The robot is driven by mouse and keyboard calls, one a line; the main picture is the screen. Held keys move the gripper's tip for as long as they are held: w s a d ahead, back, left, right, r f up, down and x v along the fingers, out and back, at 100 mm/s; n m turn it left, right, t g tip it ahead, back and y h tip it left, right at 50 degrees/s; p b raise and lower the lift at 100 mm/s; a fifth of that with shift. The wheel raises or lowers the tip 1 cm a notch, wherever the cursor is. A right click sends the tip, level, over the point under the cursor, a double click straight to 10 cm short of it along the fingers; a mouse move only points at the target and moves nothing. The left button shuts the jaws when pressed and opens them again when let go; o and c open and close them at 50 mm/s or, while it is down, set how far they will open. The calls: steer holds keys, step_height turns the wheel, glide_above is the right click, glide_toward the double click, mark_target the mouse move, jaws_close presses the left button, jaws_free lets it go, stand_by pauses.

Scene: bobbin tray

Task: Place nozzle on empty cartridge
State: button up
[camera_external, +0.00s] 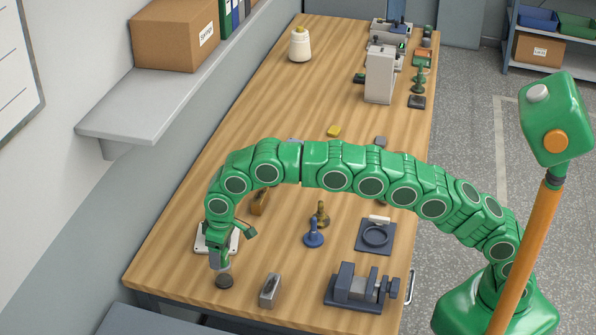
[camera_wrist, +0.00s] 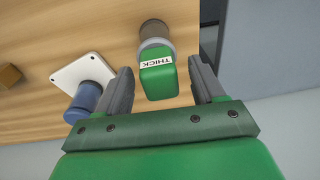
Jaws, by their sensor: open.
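In the wrist view a green block labelled THICK (camera_wrist: 158,78) sits on a grey collar and a brownish round piece (camera_wrist: 155,30). The block lies between the fingers of my gripper (camera_wrist: 160,68), which is open, with gaps on both sides. In the external view my gripper (camera_external: 221,264) points down over a dark round piece (camera_external: 224,282) near the table's front left. A white plate (camera_wrist: 68,75) with a blue cylinder (camera_wrist: 87,98) is left of the fingers; the plate (camera_external: 203,243) also shows behind my gripper. I cannot tell which piece is the nozzle or the empty cartridge.
A grey metal block (camera_external: 270,290) stands close right of my gripper. A vise (camera_external: 358,288), a dark square tray (camera_external: 364,247), a blue stand (camera_external: 313,238) and a bronze piece (camera_external: 321,213) stand farther right. The wooden table (camera_external: 262,110) is clear at far left.

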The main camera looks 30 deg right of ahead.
step_height(320, 180, up, 12)
steer(key=d, duration=0.1)
steer(key=shift+s+d, duration=0.15)
steer(key=shift+s, duration=0.05)
stand_by(0.6)
steer(key=shift+r, duration=0.1)
